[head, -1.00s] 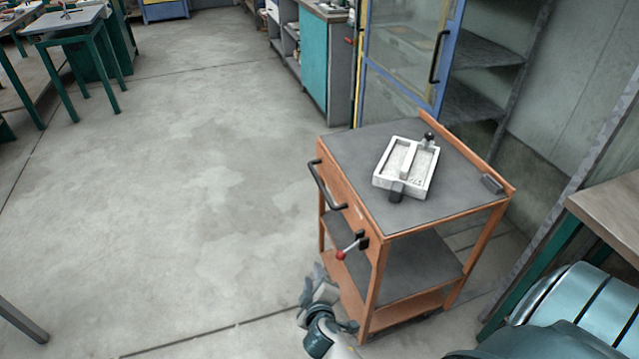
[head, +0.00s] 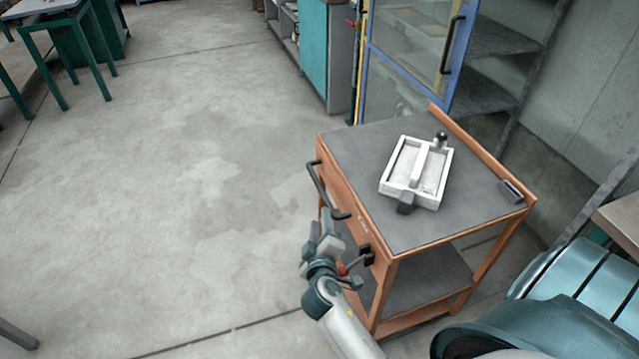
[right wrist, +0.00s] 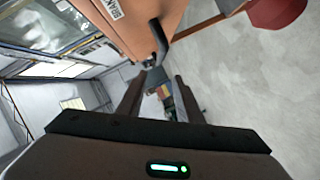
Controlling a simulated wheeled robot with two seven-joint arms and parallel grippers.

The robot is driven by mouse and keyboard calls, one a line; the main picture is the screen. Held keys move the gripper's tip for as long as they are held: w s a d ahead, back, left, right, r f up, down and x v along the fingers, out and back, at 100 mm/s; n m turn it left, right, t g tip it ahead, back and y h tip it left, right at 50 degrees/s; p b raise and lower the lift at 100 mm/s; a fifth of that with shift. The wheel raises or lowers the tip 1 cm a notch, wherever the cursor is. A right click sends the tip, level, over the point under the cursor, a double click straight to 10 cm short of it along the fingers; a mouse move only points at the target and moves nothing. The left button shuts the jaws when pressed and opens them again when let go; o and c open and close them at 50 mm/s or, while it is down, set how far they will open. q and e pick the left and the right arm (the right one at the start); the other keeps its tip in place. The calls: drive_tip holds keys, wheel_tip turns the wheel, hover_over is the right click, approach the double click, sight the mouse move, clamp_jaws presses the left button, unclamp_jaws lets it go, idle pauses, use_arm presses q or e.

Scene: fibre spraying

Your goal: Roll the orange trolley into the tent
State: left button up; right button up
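The orange trolley (head: 380,298) with grey shelves stands right of centre in the head view. A black bar handle (head: 322,192) is on its left side. Below it is a brake lever with a red knob (head: 342,269), partly behind my wrist. In the right wrist view the handle (right wrist: 159,42) lies just beyond my fingertips, and the red knob (right wrist: 277,12) is at top right. My right gripper (head: 322,236) is open and empty, just below the handle, its fingers apart (right wrist: 158,82). My left gripper and the tent are out of view.
A white tray-like fixture (head: 416,172) lies on the trolley's top. A blue-framed glass cabinet (head: 410,60) stands behind it, and a wooden-topped bench (head: 622,225) is at right. Open concrete floor (head: 170,200) fills the left; green-legged tables stand at far left.

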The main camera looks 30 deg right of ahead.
sight(320, 192)
drive_tip(key=shift+s, duration=0.1)
